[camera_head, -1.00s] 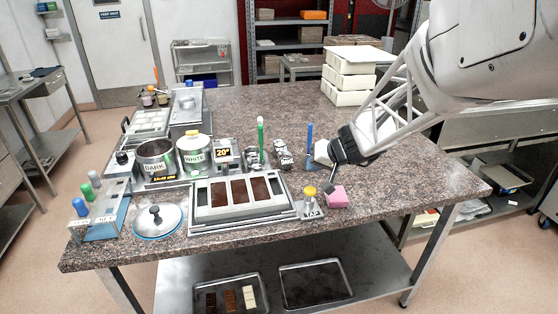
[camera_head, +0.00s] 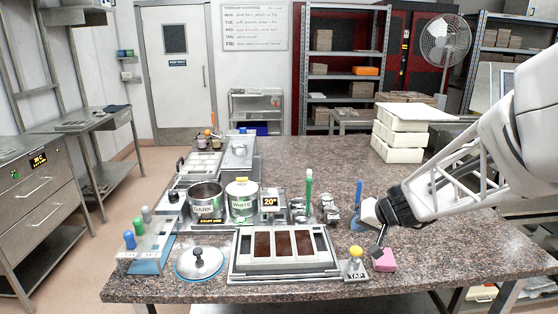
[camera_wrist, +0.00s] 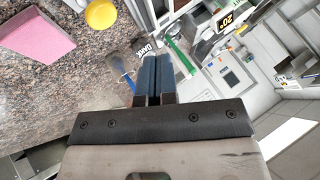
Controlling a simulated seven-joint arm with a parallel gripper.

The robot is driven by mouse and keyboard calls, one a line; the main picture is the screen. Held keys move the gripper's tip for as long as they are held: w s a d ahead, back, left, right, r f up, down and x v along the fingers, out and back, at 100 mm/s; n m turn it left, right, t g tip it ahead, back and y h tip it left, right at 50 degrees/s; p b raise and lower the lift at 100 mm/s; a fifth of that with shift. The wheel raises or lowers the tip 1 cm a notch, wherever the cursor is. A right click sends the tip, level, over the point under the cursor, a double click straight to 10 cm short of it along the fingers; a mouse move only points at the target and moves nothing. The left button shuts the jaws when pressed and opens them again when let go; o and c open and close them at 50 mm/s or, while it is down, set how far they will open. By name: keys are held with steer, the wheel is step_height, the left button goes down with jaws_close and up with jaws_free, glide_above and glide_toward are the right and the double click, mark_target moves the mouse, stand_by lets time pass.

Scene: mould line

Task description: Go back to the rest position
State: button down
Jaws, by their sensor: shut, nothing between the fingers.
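My gripper (camera_head: 379,250) is at the right part of the granite table (camera_head: 430,260), just above a pink block (camera_head: 384,261) in the head view. Its fingers are shut and empty. In the wrist view my gripper (camera_wrist: 153,75) shows its two dark fingers together, and the pink block (camera_wrist: 38,38) lies off to the upper left, apart from them.
A mould tray (camera_head: 285,250) with dark fillings lies left of the tap piece. The dark pot (camera_head: 206,200), the white pot (camera_head: 242,200) and a green-handled tool (camera_head: 308,185) stand behind. A blue-handled tool (camera_head: 357,200) is close to my wrist. White boxes (camera_head: 400,135) are stacked at the back right.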

steer(key=s+a+r+g+h, duration=0.2)
steer(key=s+a, duration=0.1)
steer(key=s, duration=1.1)
steer(key=s+a+r+n+g+h, duration=0.1)
steer(key=s+a+r+g+h, duration=0.1)
steer(key=s, duration=1.3)
steer(key=shift+a+r+h, duration=0.5)
steer(key=shift+r+h, duration=0.25)
steer(key=shift+h, duration=0.05)
